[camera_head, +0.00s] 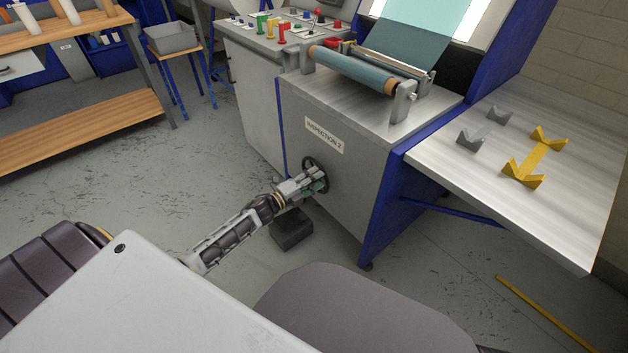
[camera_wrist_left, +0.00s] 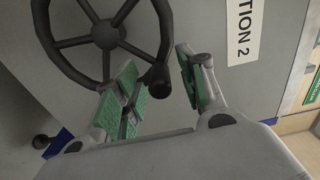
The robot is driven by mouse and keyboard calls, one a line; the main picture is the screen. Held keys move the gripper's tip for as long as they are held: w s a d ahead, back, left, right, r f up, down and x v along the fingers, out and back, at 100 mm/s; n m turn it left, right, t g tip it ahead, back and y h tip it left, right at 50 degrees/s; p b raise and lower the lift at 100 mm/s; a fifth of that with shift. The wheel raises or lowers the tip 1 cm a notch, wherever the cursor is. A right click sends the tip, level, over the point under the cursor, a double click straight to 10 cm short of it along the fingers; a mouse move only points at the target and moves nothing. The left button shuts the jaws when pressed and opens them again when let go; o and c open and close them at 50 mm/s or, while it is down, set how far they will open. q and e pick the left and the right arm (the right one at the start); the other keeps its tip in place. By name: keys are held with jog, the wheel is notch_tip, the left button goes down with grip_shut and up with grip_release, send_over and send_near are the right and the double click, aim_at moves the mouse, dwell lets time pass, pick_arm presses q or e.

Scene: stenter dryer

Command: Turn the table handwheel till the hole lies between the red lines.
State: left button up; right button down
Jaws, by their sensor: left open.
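The table handwheel (camera_head: 308,160) is black and sits on the grey front of the inspection machine. In the left wrist view the handwheel (camera_wrist_left: 106,34) shows its spokes, its hub and a dark round knob (camera_wrist_left: 158,80) near the rim. My left gripper (camera_head: 316,182) is at the wheel and covers part of it in the head view. In the left wrist view my left gripper (camera_wrist_left: 157,62) is open, with green-padded fingers on either side of the knob. I cannot tell whether a finger touches it. The hole and the red lines cannot be made out. My right gripper is not in view.
Above the wheel is the "INSPECTION 2" sign (camera_head: 324,136). A teal cloth roll (camera_head: 350,66) lies on the machine top. A metal side table (camera_head: 575,200) with yellow and grey V-blocks stands right. A dark block (camera_head: 290,229) is on the floor below the gripper.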

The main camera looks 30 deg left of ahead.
pick_arm(q)
jog(key=shift+s+a, duration=0.1)
jog(key=shift+s, duration=0.1)
jog(key=v, duration=1.1)
jog(key=shift+s, duration=0.3)
dwell(0.3)
dwell(0.5)
